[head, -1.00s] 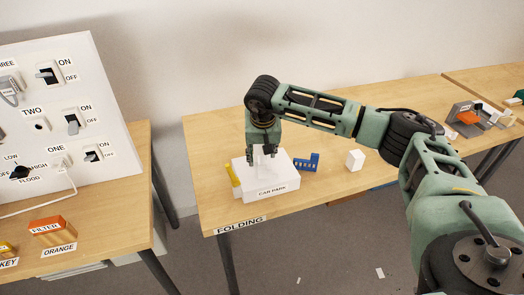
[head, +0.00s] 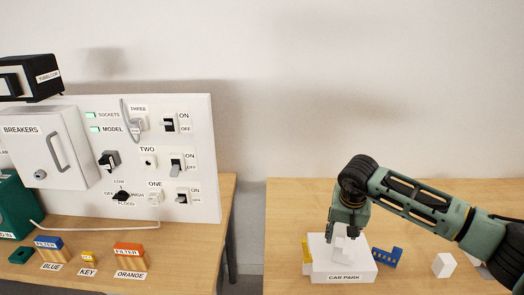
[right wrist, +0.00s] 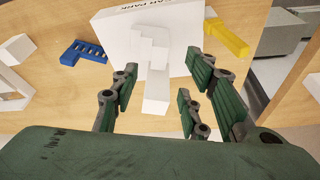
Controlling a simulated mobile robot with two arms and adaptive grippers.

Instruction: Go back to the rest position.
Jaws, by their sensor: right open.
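My right gripper (head: 347,222) is over the white CAR PARK block (head: 345,277) on the right table. In the right wrist view the right gripper (right wrist: 160,95) has its fingers spread apart. A small white stepped model (right wrist: 152,45) stands on the car park block between and beyond the fingers, and nothing is clamped. In the head view the fingers partly hide this white model (head: 342,246). My left gripper is not in view.
A blue piece (head: 387,257) and a white block (head: 444,265) lie right of the car park. A yellow piece (right wrist: 226,38) lies beside it. On the left table stand the switch panel (head: 200,110), breaker box (head: 40,145) and filter blocks (head: 130,250). A gap separates the tables.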

